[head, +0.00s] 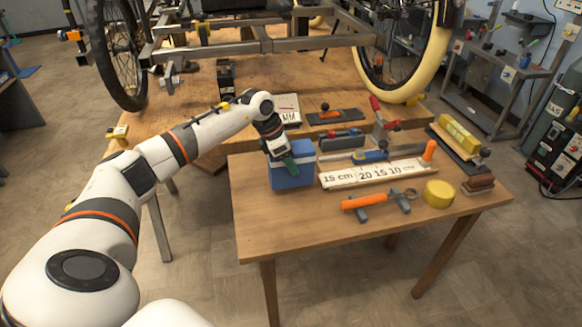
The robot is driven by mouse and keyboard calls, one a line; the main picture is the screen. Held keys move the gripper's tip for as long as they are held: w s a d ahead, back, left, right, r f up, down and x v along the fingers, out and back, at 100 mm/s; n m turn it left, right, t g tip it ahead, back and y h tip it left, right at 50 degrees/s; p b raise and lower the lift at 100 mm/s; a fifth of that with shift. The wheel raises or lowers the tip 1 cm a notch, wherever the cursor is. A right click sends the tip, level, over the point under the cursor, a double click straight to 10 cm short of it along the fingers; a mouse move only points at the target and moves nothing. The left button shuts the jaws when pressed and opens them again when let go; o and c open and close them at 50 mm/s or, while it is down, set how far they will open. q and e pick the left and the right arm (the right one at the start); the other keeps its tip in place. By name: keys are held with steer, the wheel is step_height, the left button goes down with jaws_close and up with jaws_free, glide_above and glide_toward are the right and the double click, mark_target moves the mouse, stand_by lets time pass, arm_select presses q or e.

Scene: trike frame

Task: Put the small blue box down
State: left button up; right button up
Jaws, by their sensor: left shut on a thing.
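The small blue box (293,172) is at the left back part of the small wooden table (275,218). My left gripper (283,160) reaches it from above and is shut on its top part. The gripper covers some of the box's upper side. I cannot tell whether the underside of the box touches the table top. My right gripper is not in view.
Right of the box lie a white measuring board (378,174), an orange-handled tool (372,200) and a yellow round item (438,193). The table's front left is bare. Behind stands a larger bench (180,117) with a trike frame (262,45).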

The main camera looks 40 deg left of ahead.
arm_select(q)
steer(key=shift+f, duration=1.5)
steer(key=shift+f, duration=0.1)
steer(key=o, duration=1.1)
steer(key=shift+c, duration=0.2)
